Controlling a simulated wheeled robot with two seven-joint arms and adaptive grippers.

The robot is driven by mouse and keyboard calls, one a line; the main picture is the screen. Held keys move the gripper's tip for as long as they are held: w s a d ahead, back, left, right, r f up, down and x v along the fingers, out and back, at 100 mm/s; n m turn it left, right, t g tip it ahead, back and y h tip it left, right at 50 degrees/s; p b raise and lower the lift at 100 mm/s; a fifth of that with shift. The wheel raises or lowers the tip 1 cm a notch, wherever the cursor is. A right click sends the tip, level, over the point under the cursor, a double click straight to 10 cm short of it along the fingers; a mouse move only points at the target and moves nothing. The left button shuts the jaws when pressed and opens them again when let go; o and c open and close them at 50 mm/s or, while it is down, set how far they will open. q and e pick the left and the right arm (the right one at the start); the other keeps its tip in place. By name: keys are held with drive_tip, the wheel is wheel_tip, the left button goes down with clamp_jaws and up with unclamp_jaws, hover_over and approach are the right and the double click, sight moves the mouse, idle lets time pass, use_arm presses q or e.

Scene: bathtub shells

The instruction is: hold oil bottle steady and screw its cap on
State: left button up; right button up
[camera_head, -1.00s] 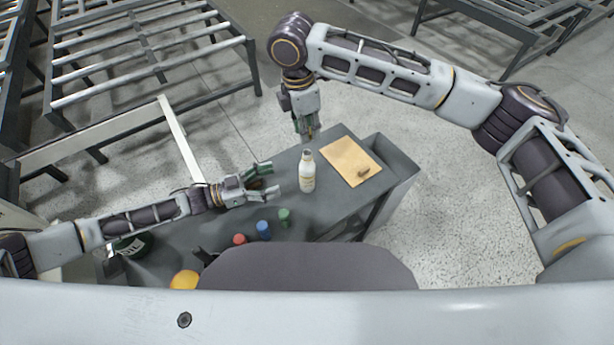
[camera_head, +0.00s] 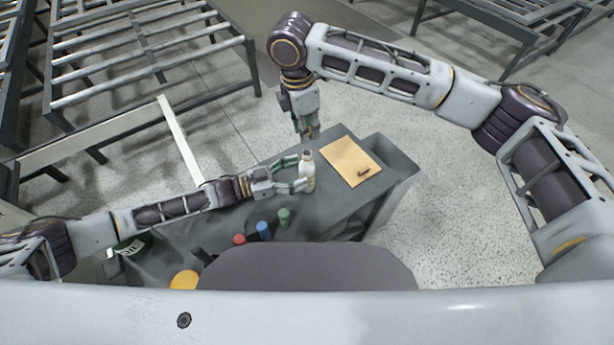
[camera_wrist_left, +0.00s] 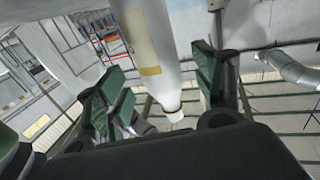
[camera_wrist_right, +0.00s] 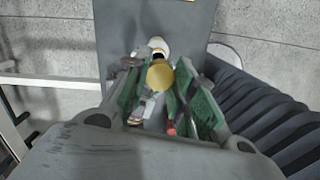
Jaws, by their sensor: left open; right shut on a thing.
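The white oil bottle (camera_head: 308,170) stands upright on the grey table, with a pale label and an open-looking neck. My left gripper (camera_head: 301,172) is open, with its fingers on either side of the bottle. In the left wrist view the bottle (camera_wrist_left: 150,45) lies between the spread fingers, with gaps visible beside it. My right gripper (camera_head: 307,136) hangs just above and behind the bottle's neck. In the right wrist view it is shut on a round yellow cap (camera_wrist_right: 160,76), and part of the white bottle (camera_wrist_right: 157,46) shows past it. The cap is hard to make out in the head view.
A tan board (camera_head: 348,158) with a small brown item (camera_head: 363,172) lies right of the bottle. Green (camera_head: 284,216), blue (camera_head: 263,230) and red (camera_head: 239,239) capped items stand near the table's front. A dark round container (camera_head: 134,246) is at the left.

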sight(300, 172)
use_arm(q)
drive_tip(key=shift+x, duration=1.85)
drive_tip(key=shift+c, duration=0.4)
clamp_jaws()
use_arm(e)
drive_tip(key=shift+f, duration=2.5)
